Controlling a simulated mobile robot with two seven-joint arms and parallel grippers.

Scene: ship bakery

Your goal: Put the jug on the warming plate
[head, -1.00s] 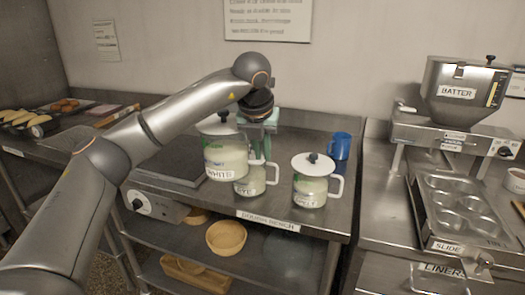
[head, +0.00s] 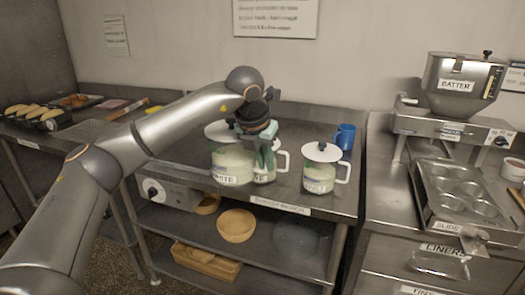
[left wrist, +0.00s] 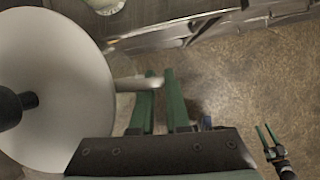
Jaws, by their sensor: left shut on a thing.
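The jug labelled WHITE (head: 229,163) has a white lid and a pale green-tinted body. My left gripper (head: 264,158) is shut at its right side. In the left wrist view the jug's lid (left wrist: 55,90) fills the left, and its handle (left wrist: 128,83) reaches the green fingers (left wrist: 160,85). The jug is upright; I cannot tell whether its base touches anything. The warming plate (head: 178,173), a flat dark slab with a front knob, lies left of the jug, partly behind my arm. My right gripper (left wrist: 269,136) shows only in the left wrist view, open and empty.
A second lidded jug (head: 267,172), partly hidden, stands behind my left gripper. A third jug (head: 318,172) stands to the right, with a blue mug (head: 345,137) behind it. The lower shelf holds wooden bowls (head: 236,225). A batter machine (head: 455,85) is far right.

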